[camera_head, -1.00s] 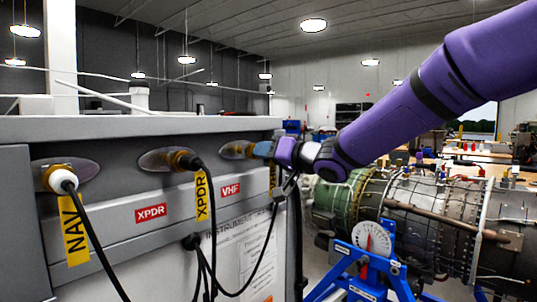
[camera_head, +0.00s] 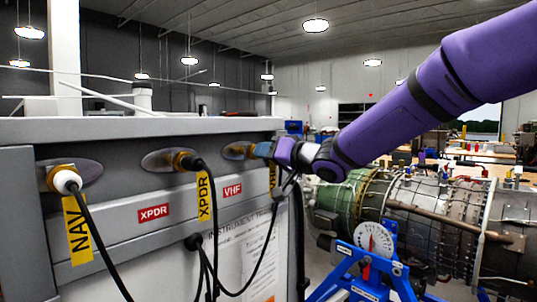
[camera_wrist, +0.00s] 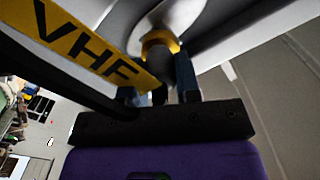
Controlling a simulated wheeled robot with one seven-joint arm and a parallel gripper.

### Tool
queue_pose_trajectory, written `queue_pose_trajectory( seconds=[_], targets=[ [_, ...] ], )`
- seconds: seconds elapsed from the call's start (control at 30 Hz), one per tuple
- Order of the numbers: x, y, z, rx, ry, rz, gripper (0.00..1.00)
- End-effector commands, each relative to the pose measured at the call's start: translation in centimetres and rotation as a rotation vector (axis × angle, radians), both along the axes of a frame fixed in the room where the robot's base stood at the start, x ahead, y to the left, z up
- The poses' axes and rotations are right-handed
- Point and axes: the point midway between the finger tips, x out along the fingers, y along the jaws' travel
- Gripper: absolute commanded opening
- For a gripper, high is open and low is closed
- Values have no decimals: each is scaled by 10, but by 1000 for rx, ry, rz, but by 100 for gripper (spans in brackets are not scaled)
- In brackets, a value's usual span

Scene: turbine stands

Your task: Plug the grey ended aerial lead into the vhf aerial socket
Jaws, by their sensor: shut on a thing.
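The VHF aerial socket (camera_head: 236,151) is a brass fitting on an oval plate, rightmost on the grey cabinet front above the red VHF label (camera_head: 232,190). My gripper (camera_head: 262,150) is right at it, shut on the aerial lead's plug. In the wrist view, the plug (camera_wrist: 159,94) sits between the two blue-grey fingers, dark and partly hidden, in line with the brass socket (camera_wrist: 158,42). The plug's end appears to meet the brass, but how deep it sits cannot be told. A yellow VHF tag (camera_wrist: 88,42) hangs beside the fingers.
To the left, a white-ended NAV lead (camera_head: 66,182) and a black-ended XPDR lead (camera_head: 192,163) are in their sockets, with cables hanging down. A turbine engine (camera_head: 420,215) on a blue stand (camera_head: 365,270) stands to the right, below my arm.

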Motion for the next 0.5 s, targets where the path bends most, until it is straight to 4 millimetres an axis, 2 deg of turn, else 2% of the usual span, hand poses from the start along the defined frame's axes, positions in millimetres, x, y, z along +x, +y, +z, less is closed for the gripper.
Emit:
queue_pose_trajectory(
  seconds=[0.37,0.4,0.5],
  targets=[
    [2,5,6,8,-8,4,0],
    [2,5,6,9,-8,5,40],
    [2,5,5,7,-7,3,60]
  ],
)
